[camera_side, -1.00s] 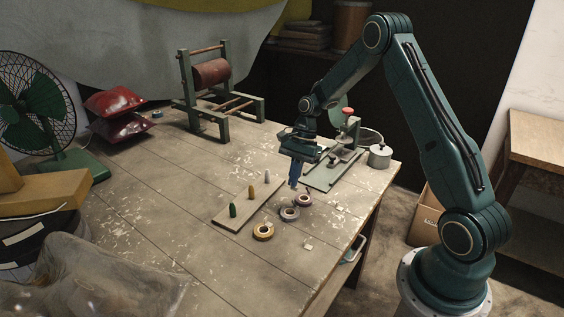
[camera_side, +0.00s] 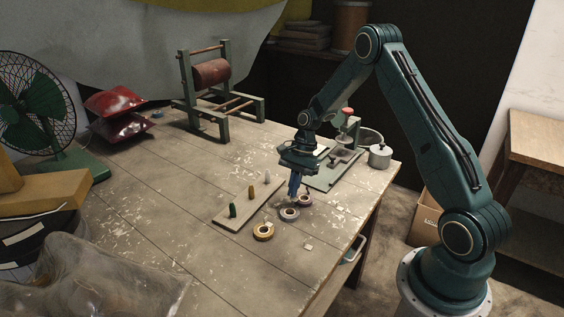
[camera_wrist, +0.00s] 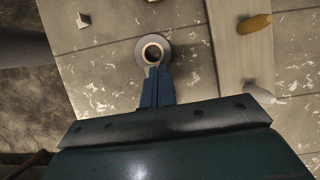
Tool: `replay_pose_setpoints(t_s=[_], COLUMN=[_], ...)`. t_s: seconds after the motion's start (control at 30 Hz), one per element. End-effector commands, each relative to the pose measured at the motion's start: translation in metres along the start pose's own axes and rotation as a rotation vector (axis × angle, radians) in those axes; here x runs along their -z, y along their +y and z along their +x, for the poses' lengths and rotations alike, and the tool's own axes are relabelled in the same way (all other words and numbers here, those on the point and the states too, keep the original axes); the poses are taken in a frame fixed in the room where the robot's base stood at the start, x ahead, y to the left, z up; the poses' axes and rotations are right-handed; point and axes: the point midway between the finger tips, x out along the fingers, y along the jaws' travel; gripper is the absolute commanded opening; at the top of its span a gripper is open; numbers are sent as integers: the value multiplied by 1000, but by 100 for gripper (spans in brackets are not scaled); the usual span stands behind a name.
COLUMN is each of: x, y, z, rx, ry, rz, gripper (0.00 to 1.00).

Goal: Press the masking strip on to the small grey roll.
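My gripper (camera_side: 294,201) points down just above the group of tape rolls. In the wrist view its two blue fingers (camera_wrist: 158,71) lie close together, with no clear gap; I cannot tell whether anything thin is between them. Their tips overlap the near rim of a greyish ring-shaped roll (camera_wrist: 153,50); whether they touch it is unclear. In the side view this seems to be the mauve-grey roll (camera_side: 289,214) lying flat. A darker roll (camera_side: 304,201) is partly behind the fingers. A small upright grey piece (camera_side: 267,177) stands on the board. I cannot make out a separate masking strip.
A tan-yellow roll (camera_side: 263,232) lies nearer the front. The narrow board (camera_side: 236,217) also carries a green peg (camera_side: 232,210) and an ochre peg (camera_side: 251,193). A pale scrap (camera_side: 308,245) lies near the table's edge.

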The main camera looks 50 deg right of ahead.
Motion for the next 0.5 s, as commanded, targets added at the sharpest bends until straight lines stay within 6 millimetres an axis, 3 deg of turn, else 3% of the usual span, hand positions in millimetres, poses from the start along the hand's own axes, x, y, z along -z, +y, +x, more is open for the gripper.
replay_pose_setpoints(t_s=[0.5], x=[9], y=[0], z=[22], rx=[-1], ry=[-1], rz=[0], gripper=[0])
